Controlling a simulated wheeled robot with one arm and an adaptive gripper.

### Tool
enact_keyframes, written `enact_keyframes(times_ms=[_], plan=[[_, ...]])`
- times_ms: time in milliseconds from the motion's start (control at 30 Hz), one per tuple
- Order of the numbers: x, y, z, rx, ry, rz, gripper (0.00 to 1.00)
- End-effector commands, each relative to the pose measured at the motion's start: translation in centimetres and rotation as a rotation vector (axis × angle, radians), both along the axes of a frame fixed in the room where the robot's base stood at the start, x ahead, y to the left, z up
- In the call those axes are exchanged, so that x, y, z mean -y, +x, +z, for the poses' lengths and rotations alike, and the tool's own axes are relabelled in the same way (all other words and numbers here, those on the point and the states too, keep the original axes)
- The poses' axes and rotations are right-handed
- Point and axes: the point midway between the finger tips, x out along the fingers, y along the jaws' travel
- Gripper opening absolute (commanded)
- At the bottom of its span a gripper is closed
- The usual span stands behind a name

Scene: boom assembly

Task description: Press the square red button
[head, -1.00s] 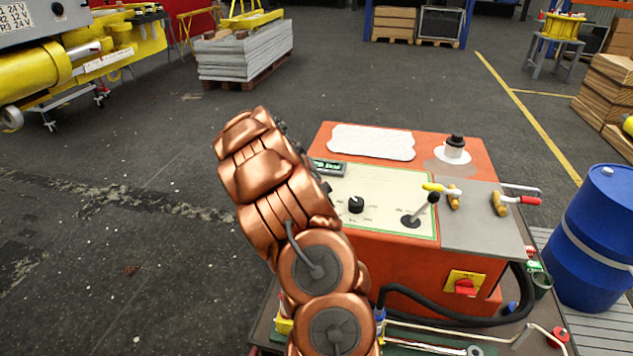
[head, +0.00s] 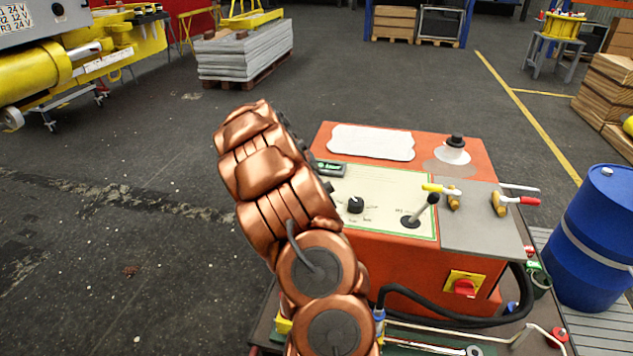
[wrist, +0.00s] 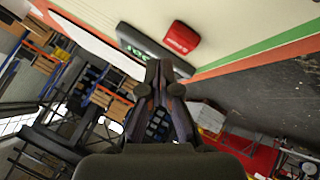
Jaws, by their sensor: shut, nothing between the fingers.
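A red, roughly square button (wrist: 182,38) sits on the pale panel in the wrist view, beside a dark display with green characters (wrist: 150,50). My gripper (wrist: 158,68) is shut and empty, its tips pointing towards the panel just below the display and button. I cannot tell from this view how far the tips are from the button. In the head view the display (head: 330,168) shows at the panel's left edge. My arm covers the area beside it, and the button and most of the gripper are hidden there.
The orange machine (head: 400,262) carries a black knob (head: 356,204), a black lever (head: 430,204) and yellow-handled and red-handled levers. A red switch on a yellow plate (head: 464,285) is on its front. A blue barrel (head: 595,240) stands at right.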

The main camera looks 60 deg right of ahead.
Motion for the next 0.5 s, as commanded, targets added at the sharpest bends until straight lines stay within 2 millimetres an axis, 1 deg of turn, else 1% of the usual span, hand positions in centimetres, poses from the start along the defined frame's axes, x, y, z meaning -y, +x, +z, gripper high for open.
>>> enact_keyframes(times_ms=[100, 500], plan=[[0.0, 0.0, 1.1, 0.002, -0.001, -0.001, 0.0], [0.0, 0.0, 4.3, 0.002, -0.001, 0.0, 0.0]])
